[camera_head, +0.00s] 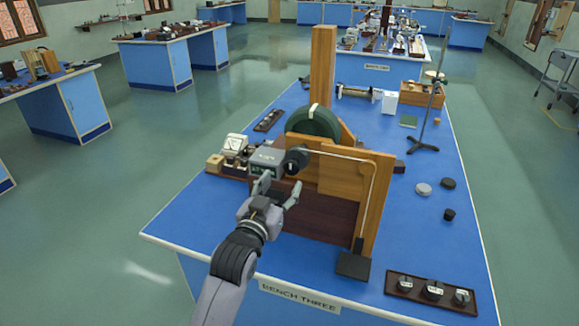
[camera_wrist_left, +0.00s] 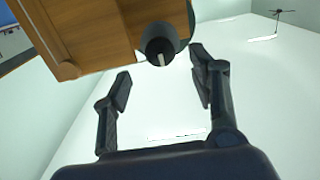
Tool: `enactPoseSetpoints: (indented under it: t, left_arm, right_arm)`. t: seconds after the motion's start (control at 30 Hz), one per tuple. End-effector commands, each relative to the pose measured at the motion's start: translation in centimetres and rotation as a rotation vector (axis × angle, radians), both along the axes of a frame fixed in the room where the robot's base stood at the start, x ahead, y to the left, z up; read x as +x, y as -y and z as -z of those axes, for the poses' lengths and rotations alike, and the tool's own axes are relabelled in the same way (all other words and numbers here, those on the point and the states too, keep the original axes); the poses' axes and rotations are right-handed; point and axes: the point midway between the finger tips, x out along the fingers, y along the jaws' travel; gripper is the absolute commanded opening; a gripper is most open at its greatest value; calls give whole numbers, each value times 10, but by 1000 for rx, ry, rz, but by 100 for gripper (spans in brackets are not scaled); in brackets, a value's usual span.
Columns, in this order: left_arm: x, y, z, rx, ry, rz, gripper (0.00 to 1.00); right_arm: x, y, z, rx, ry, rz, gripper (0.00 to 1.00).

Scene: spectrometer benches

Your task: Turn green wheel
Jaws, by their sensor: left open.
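The dark green wheel (camera_head: 315,122) stands upright in a wooden frame (camera_head: 370,200) on the blue bench, its lower part hidden by the wood. A dark round knob (camera_head: 296,157) sits in front of it, at the end of a thin bent rod. My left gripper (camera_head: 278,188) is open and empty, below and in front of the knob. In the left wrist view, a dark knob with a pale mark (camera_wrist_left: 160,45) shows beyond and between the open fingers (camera_wrist_left: 165,84), apart from them. My right gripper is not in view.
A grey box (camera_head: 266,159) stands just beyond my fingers. A tall wooden post (camera_head: 322,65) rises behind the wheel. A black block (camera_head: 353,265) and a tray of knobs (camera_head: 431,292) lie at the front right. A metal stand (camera_head: 431,115) is at the right.

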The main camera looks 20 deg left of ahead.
Motion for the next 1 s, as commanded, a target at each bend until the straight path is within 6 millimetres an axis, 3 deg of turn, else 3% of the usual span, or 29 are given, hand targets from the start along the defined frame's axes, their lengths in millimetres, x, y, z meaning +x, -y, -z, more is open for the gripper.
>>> enactPoseSetpoints:
  t: [0.2, 0.4, 0.8, 1.0]
  left_arm:
    - [40, 1, -2, 0, -1, 0, 54]
    - [61, 2, -1, 0, 0, 0, 54]
    - [66, 2, 0, 0, 0, 0, 54]
    - [66, 2, 0, 0, 0, 0, 41]
  right_arm:
    - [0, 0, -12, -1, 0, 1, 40]
    - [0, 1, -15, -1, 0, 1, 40]
    - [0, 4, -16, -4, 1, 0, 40]
    - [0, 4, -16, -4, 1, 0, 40]
